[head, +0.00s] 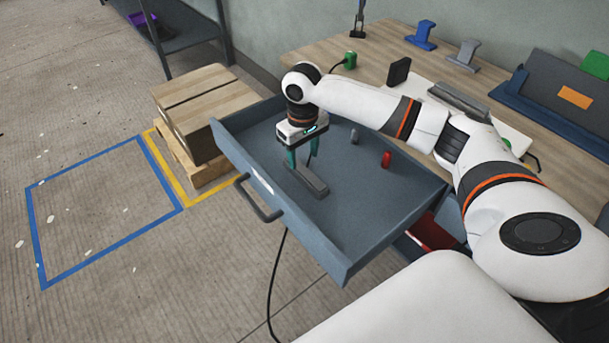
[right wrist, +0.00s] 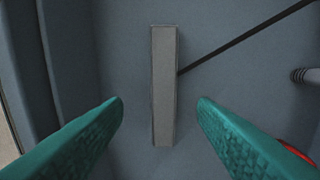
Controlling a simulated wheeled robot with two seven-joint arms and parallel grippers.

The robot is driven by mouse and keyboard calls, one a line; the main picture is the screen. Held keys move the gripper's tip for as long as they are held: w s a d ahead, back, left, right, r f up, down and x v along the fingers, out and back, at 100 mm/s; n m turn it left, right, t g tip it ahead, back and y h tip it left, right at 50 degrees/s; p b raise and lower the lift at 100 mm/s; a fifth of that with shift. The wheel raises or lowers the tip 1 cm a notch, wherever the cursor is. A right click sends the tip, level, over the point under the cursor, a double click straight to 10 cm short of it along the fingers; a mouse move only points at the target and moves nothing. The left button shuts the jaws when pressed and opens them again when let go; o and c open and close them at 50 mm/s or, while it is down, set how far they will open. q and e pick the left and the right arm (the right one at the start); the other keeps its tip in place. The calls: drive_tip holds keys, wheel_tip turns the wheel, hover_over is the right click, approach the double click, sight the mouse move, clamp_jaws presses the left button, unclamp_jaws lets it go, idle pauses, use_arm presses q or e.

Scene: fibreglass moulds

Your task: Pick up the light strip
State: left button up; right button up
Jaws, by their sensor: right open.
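The light strip (head: 312,184) is a grey bar lying in the open drawer (head: 345,269). In the right wrist view the strip (right wrist: 164,85) runs upright in the picture, with a dark cable (right wrist: 240,40) leading from its side to the upper right. My right gripper (head: 303,160) points down over the strip. Its teal fingers are open, one on each side of the strip in the right wrist view (right wrist: 160,104), with visible gaps and nothing held. My left gripper is not in view.
A red piece (head: 386,160) and a small grey piece (head: 354,136) stand in the drawer, right of the strip. The drawer walls enclose the space. The workbench (head: 310,58) lies behind.

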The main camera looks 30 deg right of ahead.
sight(304, 170)
drive_tip(key=shift+w+d+f, duration=0.15)
drive_tip(key=shift+f, duration=1.4)
drive_tip(key=shift+w+d+f, duration=0.1)
drive_tip(key=shift+f, duration=1.45)
drive_tip(key=shift+r, duration=0.1)
drive_tip(key=c, duration=1.1)
